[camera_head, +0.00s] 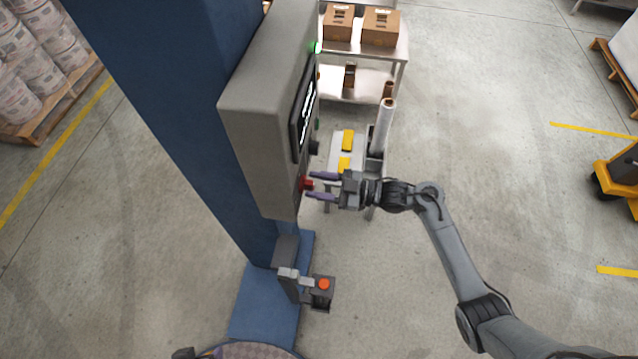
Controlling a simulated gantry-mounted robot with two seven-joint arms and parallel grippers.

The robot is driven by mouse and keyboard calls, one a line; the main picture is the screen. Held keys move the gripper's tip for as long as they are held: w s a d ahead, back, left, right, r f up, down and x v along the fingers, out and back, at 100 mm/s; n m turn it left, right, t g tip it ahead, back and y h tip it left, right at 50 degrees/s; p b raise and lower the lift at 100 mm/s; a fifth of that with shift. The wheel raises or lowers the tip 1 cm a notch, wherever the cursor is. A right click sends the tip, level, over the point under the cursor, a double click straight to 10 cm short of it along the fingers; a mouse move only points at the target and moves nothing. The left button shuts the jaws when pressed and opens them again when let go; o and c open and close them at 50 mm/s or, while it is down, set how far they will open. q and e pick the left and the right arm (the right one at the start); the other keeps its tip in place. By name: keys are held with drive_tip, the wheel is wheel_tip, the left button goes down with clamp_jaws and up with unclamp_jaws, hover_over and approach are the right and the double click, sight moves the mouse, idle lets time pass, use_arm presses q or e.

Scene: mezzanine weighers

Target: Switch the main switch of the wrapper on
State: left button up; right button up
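The wrapper has a blue column (170,90) with a grey control box (260,110) on it. The box's panel faces right and is seen very edge-on. A red knob (306,183), which looks like the main switch, sticks out low on that panel. My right gripper (310,186) comes in from the right at the knob. Its two fingers are apart, one above and one below the knob in the picture, with a gap visible. Whether the fingertips touch the panel cannot be told. The knob's turned position cannot be made out.
Above the knob are a black knob (314,147), a screen (303,110) and a green light (315,47). A lower box carries an orange-red button (323,284). A shelf cart (358,62) with cartons stands behind.

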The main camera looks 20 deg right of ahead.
clamp_jaws()
drive_tip(key=m+p, duration=0.2)
drive_tip(key=m, duration=0.1)
drive_tip(key=shift+w+d, duration=0.1)
drive_tip(key=shift+w, duration=0.1)
drive_tip(key=shift+o, duration=0.3)
unclamp_jaws()
